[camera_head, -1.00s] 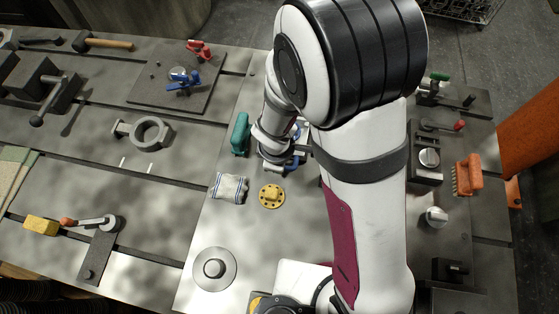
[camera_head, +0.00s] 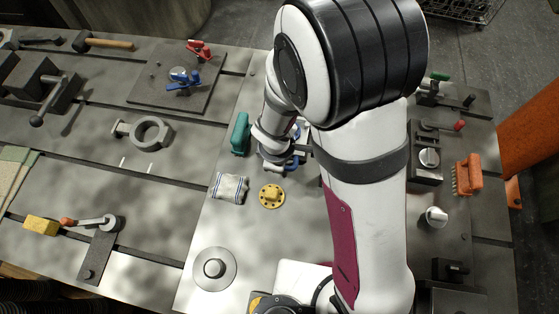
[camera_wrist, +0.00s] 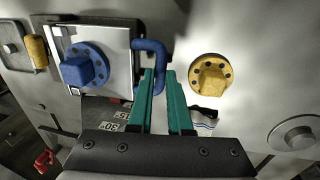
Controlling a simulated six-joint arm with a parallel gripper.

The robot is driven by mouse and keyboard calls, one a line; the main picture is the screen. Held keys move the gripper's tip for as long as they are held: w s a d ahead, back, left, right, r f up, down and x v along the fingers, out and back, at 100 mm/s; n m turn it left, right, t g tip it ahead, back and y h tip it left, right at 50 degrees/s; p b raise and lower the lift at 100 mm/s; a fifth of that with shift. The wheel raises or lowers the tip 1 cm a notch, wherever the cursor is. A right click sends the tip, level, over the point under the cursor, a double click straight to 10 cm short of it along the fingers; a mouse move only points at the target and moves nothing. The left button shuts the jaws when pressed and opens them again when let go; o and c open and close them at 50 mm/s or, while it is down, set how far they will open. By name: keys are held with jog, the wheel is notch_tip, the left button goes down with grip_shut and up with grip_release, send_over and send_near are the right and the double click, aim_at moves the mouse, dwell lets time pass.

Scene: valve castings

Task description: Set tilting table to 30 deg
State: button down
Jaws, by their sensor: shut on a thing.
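The tilting table shows in the wrist view as a bright metal plate (camera_wrist: 115,50) in a dark frame, with a round blue casting (camera_wrist: 84,66) on it. A bent blue handle (camera_wrist: 150,47) sticks out at its right side. My gripper (camera_wrist: 158,76) has its two green fingers on either side of the handle's near leg, shut on it. Below the plate is a scale (camera_wrist: 115,121) with marks that look like 15 and 30; no pointer is clear. In the head view, my arm hides most of the table and the gripper; a blue part (camera_head: 296,161) shows under my wrist.
A yellow flange (camera_head: 271,196) and a striped cloth (camera_head: 229,188) lie close by. A green object (camera_head: 240,134) stands left of my wrist. A round disc with a knob (camera_head: 213,268) sits nearer. An orange brush (camera_head: 467,174) lies at right.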

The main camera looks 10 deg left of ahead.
jog(key=shift+r, duration=0.15)
jog(key=shift+w+r, duration=0.2)
jog(key=shift+r, duration=0.3)
jog(key=shift+w+r, duration=0.2)
jog(key=shift+r, duration=0.3)
jog(key=shift+w+r, duration=0.45)
jog(key=shift+r, duration=0.25)
jog(key=shift+w+r, duration=0.4)
jog(key=shift+r, duration=0.3)
jog(key=shift+w+r, duration=0.45)
jog(key=shift+r, duration=0.25)
jog(key=shift+s, duration=0.1)
jog(key=c, duration=0.8)
grip_release()
jog(key=shift+c, duration=0.2)
jog(key=shift+r, duration=0.1)
notch_tip(320, 180, up, 16)
jog(key=s, duration=0.2)
jog(key=shift+s+f, duration=0.25)
jog(key=shift+s, duration=0.1)
